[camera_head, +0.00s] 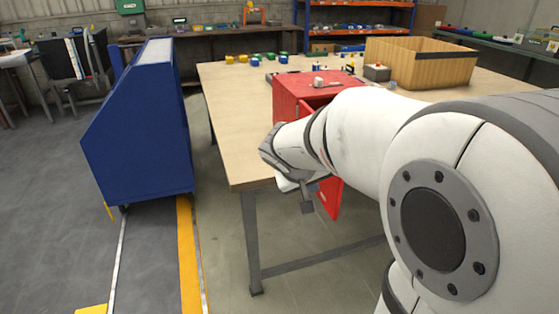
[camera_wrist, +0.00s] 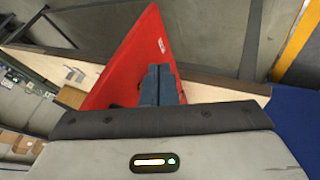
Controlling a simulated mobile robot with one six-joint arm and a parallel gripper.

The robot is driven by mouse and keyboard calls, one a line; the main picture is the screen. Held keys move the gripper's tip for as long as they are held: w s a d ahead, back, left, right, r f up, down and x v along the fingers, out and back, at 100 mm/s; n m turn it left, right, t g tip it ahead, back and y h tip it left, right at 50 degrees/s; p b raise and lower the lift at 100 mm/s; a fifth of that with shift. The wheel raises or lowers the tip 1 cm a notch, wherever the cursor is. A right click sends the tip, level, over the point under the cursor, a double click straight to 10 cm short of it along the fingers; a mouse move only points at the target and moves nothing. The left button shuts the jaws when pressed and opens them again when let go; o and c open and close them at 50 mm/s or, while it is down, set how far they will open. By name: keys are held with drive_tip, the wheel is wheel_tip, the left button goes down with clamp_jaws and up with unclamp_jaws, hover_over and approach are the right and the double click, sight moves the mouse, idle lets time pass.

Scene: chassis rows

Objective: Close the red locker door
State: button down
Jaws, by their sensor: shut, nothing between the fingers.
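The red locker (camera_head: 290,88) stands on the wooden table, its lower front mostly hidden behind my arm. Its red door (camera_head: 331,198) stands open and juts out past the table's front edge. In the wrist view a large red panel, the door (camera_wrist: 143,45), fills the space behind my fingers, with a small pale mark on it. My gripper (camera_head: 307,205) is shut and empty beside the door, in front of the table edge. Its dark fingers (camera_wrist: 159,72) overlap the red panel in the wrist view; I cannot tell whether they touch it. The door's hinge is hidden.
A blue cabinet (camera_head: 140,130) stands left of the wooden table (camera_head: 235,110), with a floor gap between. A small white object (camera_head: 318,82) sits on the locker. A wooden crate (camera_head: 420,62) and several small coloured blocks are farther back on the table.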

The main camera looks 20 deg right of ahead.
sight(334, 191)
drive_tip(key=shift+w+d+f, duration=0.2)
drive_tip(key=shift+d+f, duration=0.2)
drive_tip(key=shift+d, duration=0.5)
drive_tip(key=shift+w+d+f, duration=0.2)
drive_tip(key=shift+d+f, duration=0.25)
drive_tip(key=shift+d, duration=0.5)
drive_tip(key=shift+w+d+f, duration=0.2)
drive_tip(key=shift+d+f, duration=0.2)
drive_tip(key=shift+d, duration=0.5)
drive_tip(key=shift+w+d+p, duration=0.1)
drive_tip(key=shift+d+p, duration=0.05)
drive_tip(key=shift+p, duration=0.2)
